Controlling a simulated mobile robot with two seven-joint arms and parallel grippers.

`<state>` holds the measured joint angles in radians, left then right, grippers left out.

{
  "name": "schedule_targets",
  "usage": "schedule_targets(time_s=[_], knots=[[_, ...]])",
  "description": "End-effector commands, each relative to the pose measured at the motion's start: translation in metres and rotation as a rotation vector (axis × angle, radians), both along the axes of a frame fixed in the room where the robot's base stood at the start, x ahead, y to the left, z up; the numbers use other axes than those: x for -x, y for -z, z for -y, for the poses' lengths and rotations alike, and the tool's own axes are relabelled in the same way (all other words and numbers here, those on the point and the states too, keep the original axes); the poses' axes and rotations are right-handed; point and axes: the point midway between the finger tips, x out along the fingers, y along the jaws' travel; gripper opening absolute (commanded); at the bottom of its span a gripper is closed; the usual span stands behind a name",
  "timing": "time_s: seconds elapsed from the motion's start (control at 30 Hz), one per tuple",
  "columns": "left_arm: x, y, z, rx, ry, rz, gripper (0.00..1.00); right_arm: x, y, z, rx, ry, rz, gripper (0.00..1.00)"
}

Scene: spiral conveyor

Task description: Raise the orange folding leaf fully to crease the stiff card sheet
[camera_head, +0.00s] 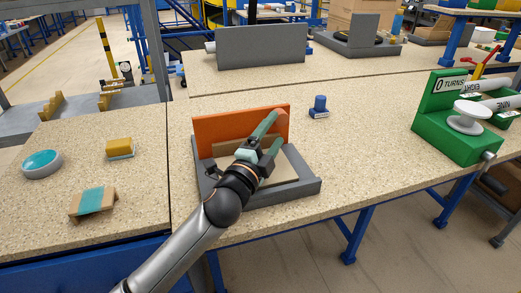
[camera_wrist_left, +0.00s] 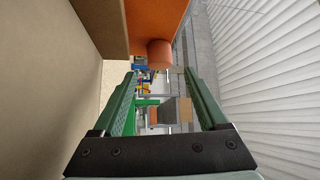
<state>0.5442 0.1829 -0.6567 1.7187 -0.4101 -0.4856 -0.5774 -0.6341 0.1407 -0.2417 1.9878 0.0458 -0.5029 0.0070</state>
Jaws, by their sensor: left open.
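The orange folding leaf (camera_head: 212,127) stands roughly upright at the back of a grey fixture (camera_head: 297,189). It also fills the top middle of the left wrist view (camera_wrist_left: 155,22), with a rounded orange knob (camera_wrist_left: 160,53) at its edge. The tan card sheet (camera_head: 286,167) lies on the fixture bed, and part of it appears raised in front of the leaf. My left gripper (camera_head: 277,128) is open at the leaf's right end. In the wrist view the knob sits between and just beyond its fingertips (camera_wrist_left: 158,74). My arm hides part of the card. My right gripper is out of view.
A small blue object (camera_head: 319,107) stands behind and right of the fixture. A green winding station (camera_head: 455,125) is at the right. A teal-topped disc (camera_head: 42,163), a yellow block (camera_head: 119,146) and a tan-teal block (camera_head: 94,202) are at left. Bench between fixture and green station is clear.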

Motion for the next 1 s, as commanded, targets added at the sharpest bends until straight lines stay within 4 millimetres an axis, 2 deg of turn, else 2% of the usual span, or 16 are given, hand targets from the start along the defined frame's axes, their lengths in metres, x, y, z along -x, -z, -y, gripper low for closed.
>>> schedule_targets(time_s=[0.2,0.4,0.8,0.93,1.0], knots=[[0.038,0.006,-0.015,-0.001,0.000,-0.002,0.76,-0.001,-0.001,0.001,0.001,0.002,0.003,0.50],[0.059,0.009,-0.024,-0.001,-0.001,-0.001,0.76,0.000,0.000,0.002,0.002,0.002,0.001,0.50],[0.065,0.009,-0.026,-0.001,0.000,0.000,0.76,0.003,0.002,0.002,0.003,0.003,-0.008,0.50],[0.065,0.001,-0.021,-0.015,0.011,0.030,0.62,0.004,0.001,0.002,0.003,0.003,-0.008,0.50],[0.065,-0.015,-0.011,-0.048,0.039,0.096,0.54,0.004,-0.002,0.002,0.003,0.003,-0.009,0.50]])
